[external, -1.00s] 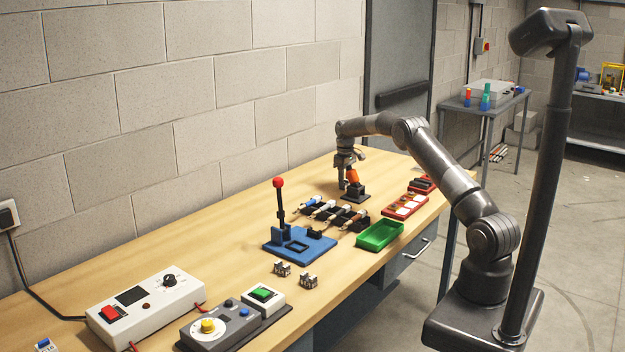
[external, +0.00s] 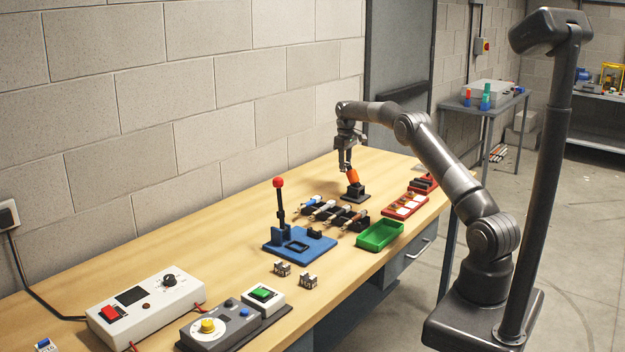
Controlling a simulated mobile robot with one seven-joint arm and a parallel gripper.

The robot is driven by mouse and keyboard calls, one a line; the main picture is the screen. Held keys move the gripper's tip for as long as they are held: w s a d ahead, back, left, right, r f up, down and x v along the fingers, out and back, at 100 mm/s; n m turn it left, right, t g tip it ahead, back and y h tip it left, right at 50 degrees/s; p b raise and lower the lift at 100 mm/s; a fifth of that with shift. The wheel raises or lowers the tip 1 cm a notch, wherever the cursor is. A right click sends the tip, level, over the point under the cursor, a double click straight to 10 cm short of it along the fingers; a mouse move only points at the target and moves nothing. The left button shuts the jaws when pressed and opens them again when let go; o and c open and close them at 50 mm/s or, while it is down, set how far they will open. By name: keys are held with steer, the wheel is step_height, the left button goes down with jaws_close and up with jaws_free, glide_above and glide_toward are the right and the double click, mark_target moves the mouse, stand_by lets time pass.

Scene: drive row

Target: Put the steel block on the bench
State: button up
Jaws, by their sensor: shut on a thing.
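My gripper (external: 346,164) is over the far part of the wooden bench (external: 190,240), pointing down. I cannot tell whether the fingers touch that tool.
Near the gripper are a row of dark holders with tools (external: 335,213), a blue fixture with a red-knobbed lever (external: 300,243), a green tray (external: 380,236) and red trays (external: 405,206). Control boxes (external: 147,307) stand at the front left. The bench strip along the wall is clear.

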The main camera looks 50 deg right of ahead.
step_height(320, 180, up, 3)
steer(key=shift+f, duration=0.2)
steer(key=shift+w+a+r, duration=0.1)
steer(key=shift+w+a, duration=0.05)
steer(key=shift+a, duration=0.25)
steer(key=a+r+n, duration=0.3)
steer(key=a, duration=1)
steer(key=w+a+r+n, duration=0.15)
steer(key=a+n, duration=0.25)
steer(key=a, duration=1)
steer(key=a+r+n, duration=0.3)
steer(key=a+r, duration=0.1)
steer(key=a, duration=0.9)
steer(key=s+a+f+n, duration=0.4)
steer(key=s+a, duration=0.2)
steer(key=a, duration=0.5)
steer(key=s+a+f+n, duration=0.3)
steer(key=s+a+f, duration=0.3)
steer(key=a, duration=0.4)
steer(key=shift+s+a+f, duration=0.1)
steer(key=shift+s+f, duration=0.1)
steer(key=shift+f, duration=1.95)
steer(key=shift+s+f, duration=0.2)
steer(key=shift+f, duration=1.95)
steer(key=shift+f, duration=0.1)
